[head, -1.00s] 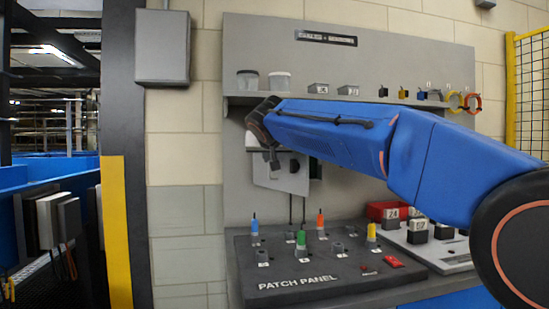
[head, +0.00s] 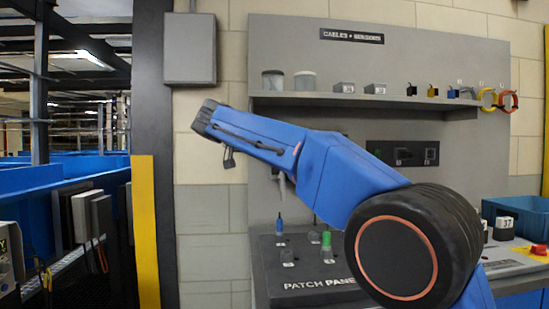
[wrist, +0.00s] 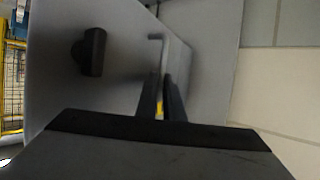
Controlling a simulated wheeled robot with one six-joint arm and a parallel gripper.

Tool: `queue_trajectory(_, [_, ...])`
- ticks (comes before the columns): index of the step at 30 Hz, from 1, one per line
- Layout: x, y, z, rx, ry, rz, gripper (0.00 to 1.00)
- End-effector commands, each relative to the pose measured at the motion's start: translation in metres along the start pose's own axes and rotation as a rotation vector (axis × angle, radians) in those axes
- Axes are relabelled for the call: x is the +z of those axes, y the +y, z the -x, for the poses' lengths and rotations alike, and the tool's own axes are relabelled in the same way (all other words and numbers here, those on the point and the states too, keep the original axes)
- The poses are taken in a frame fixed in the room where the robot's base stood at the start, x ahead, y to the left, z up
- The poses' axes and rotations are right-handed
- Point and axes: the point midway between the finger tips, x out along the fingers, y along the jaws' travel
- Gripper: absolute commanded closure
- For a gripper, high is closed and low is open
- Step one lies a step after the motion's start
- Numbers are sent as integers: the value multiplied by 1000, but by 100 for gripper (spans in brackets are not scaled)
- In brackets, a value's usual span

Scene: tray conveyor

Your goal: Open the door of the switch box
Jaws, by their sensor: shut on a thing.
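In the wrist view a light grey panel (wrist: 60,75), which looks like the switch box door, fills the left and middle. It carries a dark knob (wrist: 92,52) and a thin pale bar handle (wrist: 157,52). My gripper (wrist: 163,98) has its two dark fingers close together at the handle, shut on it. The panel's slanted edge stands out against the grey board behind, so the door looks ajar; how far I cannot tell. In the head view my blue arm hides the box and most of the gripper.
The patch panel (head: 300,291) with upright plugs lies below my arm. A shelf (head: 345,99) with jars and small blocks runs above. A closed grey wall box (head: 190,48) hangs upper left, beside a dark post (head: 150,90). A black switch unit (head: 402,153) is right of my arm.

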Motion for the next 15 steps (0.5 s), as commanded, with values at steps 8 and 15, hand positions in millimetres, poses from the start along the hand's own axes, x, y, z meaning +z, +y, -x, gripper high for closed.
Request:
queue_trajectory(8, [6,-12,-1,1,-5,8,100])
queue_trajectory(15, [6,-13,-1,1,-5,8,100])
